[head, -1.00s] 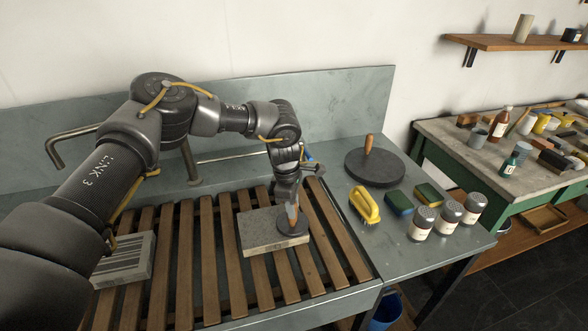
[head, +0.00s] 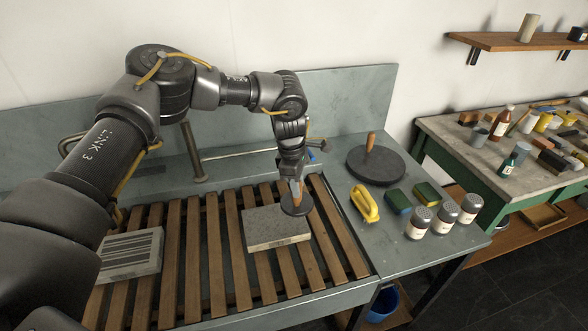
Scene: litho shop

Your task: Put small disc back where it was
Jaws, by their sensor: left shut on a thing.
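The small dark disc (head: 297,206) has an upright wooden handle. My left gripper (head: 297,186) is shut on that handle and holds the disc over the right part of a grey stone slab (head: 270,238). The disc looks raised a little above the slab. The slab lies on the wooden slats of the sink. A larger dark disc (head: 376,170) with its own wooden handle lies on the grey counter to the right. My right gripper is not in the view.
A striped stone slab (head: 130,262) lies on the slats (head: 215,265) at left. On the counter (head: 405,265) are a yellow brush (head: 364,203), two sponges (head: 398,201) and three shaker jars (head: 419,222). The counter between the slats and the large disc is partly clear.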

